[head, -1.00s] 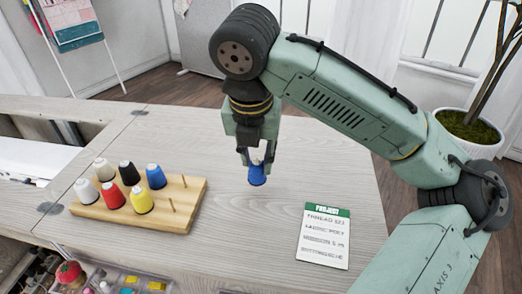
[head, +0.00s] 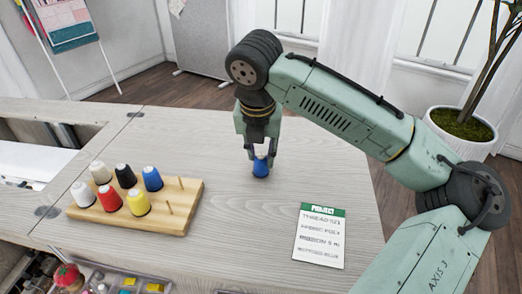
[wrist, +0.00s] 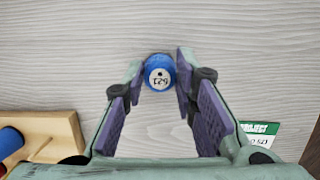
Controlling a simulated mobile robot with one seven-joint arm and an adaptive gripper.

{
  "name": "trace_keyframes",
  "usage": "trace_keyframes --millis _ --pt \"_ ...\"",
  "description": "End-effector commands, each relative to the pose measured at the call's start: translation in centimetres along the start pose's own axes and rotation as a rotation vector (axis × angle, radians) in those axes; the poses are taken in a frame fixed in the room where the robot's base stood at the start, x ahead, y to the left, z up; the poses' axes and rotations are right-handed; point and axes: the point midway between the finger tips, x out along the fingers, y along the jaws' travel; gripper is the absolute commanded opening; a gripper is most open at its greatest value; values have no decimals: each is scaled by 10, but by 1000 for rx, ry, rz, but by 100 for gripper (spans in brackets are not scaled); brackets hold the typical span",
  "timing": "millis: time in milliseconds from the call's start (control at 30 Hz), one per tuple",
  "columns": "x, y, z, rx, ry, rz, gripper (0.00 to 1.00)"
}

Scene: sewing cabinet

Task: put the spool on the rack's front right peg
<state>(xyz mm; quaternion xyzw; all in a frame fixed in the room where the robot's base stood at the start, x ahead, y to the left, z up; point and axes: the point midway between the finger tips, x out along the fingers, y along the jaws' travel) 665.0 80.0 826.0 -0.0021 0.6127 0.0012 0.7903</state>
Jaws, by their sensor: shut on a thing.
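The blue spool (head: 261,168) is between the fingertips of my gripper (head: 259,157), over the table to the right of the rack. My gripper is shut on it. In the wrist view, the spool (wrist: 159,72) shows its pale top with dark marks, between the fingertips (wrist: 160,75). I cannot tell whether its bottom touches the table. The wooden rack (head: 186,214) lies to the left, with its front right peg (head: 169,209) bare. The peg behind it (head: 180,183) is also bare.
Several spools stand on the rack, among them a yellow spool (head: 138,202) beside the front right peg and another blue spool (head: 152,179) behind. A project card (head: 320,236) lies at the right. The table (head: 240,230) between rack and card is clear.

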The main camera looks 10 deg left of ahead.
Motion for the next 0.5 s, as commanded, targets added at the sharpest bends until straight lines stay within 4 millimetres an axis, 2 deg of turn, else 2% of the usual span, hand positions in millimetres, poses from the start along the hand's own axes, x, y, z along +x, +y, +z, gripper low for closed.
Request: trace_keyframes --millis 100,133,400,500 --pt "4 0 -1 0 1 1 10" --pt "4 0 -1 0 0 1 27" --pt "3 0 -1 0 0 0 45" --pt "3 0 -1 0 0 0 46"
